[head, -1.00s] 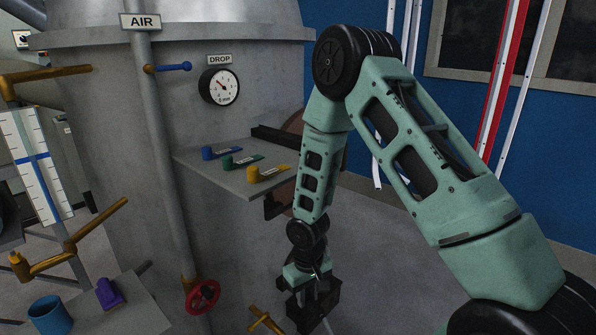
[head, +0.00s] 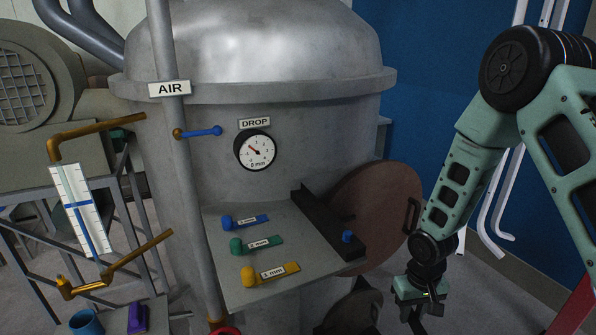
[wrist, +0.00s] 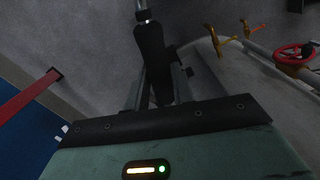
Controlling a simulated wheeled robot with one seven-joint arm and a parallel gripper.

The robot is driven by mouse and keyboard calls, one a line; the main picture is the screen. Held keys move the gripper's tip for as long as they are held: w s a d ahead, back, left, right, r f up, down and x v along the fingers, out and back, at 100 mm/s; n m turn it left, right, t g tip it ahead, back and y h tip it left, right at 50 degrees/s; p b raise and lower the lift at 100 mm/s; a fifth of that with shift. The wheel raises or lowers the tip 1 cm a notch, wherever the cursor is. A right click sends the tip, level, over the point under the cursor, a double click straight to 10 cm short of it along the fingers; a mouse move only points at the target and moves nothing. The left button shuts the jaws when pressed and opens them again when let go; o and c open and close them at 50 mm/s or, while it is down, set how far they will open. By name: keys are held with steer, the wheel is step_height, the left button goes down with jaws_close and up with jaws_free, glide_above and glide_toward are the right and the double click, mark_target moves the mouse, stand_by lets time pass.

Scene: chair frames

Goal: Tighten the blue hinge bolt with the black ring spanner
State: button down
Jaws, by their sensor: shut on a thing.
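My gripper (wrist: 152,92) is shut on a dark handle in the wrist view, which I take for the black ring spanner (wrist: 151,48). A bright metal piece shows at its far end, near the top edge; its ring shape cannot be made out. In the head view my gripper (head: 420,308) hangs low at the right, its fingertips cut off by the lower edge. The blue hinge bolt (head: 347,237) stands on a dark bar (head: 325,225) at the shelf's right end. My gripper is lower and to the right of it, apart.
A grey shelf (head: 238,293) carries blue (head: 245,222), green (head: 256,244) and yellow (head: 270,272) tagged pieces. A brown round door (head: 385,215) with a handle stands beside the bar. The DROP gauge (head: 255,150) is above. A red handwheel (wrist: 293,54) shows in the wrist view.

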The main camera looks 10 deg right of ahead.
mark_target(412, 313)
step_height(412, 313, up, 9)
steer(key=p, duration=0.6)
steer(key=shift+s+f+p, duration=0.1)
steer(key=shift+s+p, duration=0.05)
steer(key=shift+p, duration=0.15)
